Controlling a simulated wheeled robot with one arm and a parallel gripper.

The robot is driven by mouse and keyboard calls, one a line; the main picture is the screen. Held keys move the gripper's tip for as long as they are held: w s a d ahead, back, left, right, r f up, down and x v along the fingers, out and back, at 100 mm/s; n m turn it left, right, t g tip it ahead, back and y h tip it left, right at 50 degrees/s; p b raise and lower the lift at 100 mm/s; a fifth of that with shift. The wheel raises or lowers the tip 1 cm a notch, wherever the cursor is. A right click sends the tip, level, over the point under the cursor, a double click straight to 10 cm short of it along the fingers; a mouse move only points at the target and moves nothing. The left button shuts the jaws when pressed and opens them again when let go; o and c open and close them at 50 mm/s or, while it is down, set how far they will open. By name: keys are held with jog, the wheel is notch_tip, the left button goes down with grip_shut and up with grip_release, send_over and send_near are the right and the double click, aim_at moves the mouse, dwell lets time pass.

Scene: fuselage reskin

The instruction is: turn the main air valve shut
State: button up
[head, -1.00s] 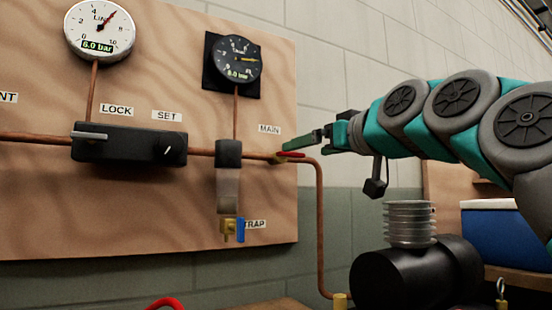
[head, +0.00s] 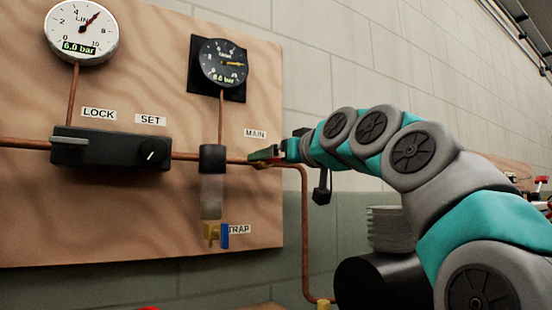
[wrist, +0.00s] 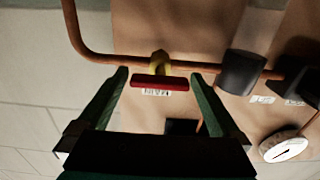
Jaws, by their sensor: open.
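The main air valve has a red lever handle (wrist: 160,82) on a brass body (wrist: 159,62), set in the copper pipe under the MAIN label (head: 255,133). My gripper (wrist: 160,74) is open, with one dark green finger on each side of the red handle in the wrist view. The handle lies crosswise between the fingertips, with a gap at each end. In the head view my gripper (head: 264,153) is at the valve and hides most of it. I cannot tell whether the fingers touch the handle. The lever appears to lie along the pipe.
A black regulator block (head: 110,148) marked LOCK and SET sits left on the board. A filter bowl (head: 211,190) with a blue-handled trap valve (head: 223,236) hangs beside the main valve. Two gauges, LINE (head: 82,32) and a black one (head: 223,65), are above.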

jog(key=c, duration=1.2)
jog(key=shift+m+p, duration=0.35)
jog(key=shift+m, duration=0.05)
jog(key=m+p, duration=0.2)
jog(key=m, duration=0.1)
jog(key=shift+d+r, duration=0.1)
jog(key=m+p, duration=0.4)
jog(key=m, duration=0.3)
jog(key=m+p, duration=0.1)
jog(key=m, duration=0.1)
jog(key=shift+w+d+f, duration=0.1)
jog(key=shift+f, duration=0.1)
jog(key=m, duration=0.5)
jog(key=shift+f, duration=0.1)
